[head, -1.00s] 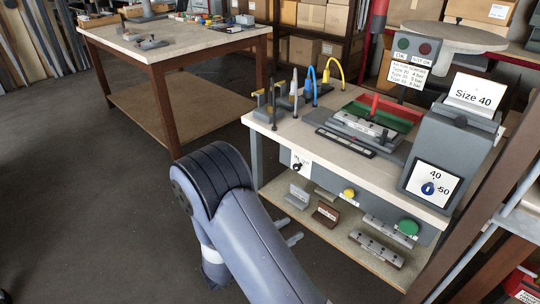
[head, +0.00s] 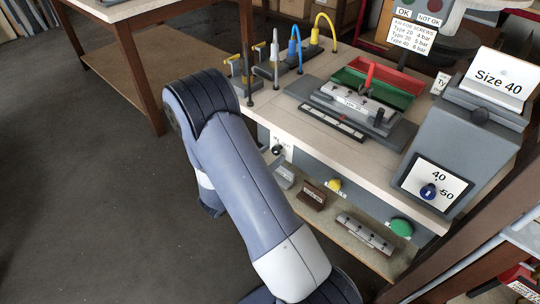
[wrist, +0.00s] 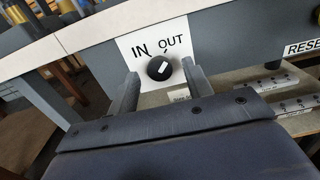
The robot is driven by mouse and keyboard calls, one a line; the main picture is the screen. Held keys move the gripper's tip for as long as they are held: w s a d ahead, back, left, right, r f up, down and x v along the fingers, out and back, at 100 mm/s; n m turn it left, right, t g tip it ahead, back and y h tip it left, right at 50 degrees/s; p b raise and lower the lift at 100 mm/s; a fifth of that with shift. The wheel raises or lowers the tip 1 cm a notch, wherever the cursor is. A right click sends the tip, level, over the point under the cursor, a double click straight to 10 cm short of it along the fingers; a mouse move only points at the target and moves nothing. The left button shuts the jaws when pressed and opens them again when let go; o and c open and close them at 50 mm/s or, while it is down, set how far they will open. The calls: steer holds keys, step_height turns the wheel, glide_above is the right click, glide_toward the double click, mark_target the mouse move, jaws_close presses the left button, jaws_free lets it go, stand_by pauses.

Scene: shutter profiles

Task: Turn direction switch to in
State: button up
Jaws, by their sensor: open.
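The direction switch (wrist: 159,68) is a round black knob on a white plate marked IN on the left and OUT on the right. Its white mark slants up to the right, towards OUT. It also shows small in the head view (head: 278,150), on the front of the workbench. My gripper (wrist: 160,70) is open in the wrist view, with one finger on the left and one on the right of the knob. The fingers look apart from the knob; the exact depth is hard to tell. In the head view my arm hides the gripper.
The workbench (head: 300,124) carries a fixture (head: 350,103) and a grey Size 40 box (head: 455,135). A yellow button (head: 334,184) and a green button (head: 401,227) sit right of the switch. A lower shelf (head: 330,222) holds metal profiles. Floor at left is clear.

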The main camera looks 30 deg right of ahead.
steer(key=shift+d, duration=0.15)
steer(key=c, duration=1)
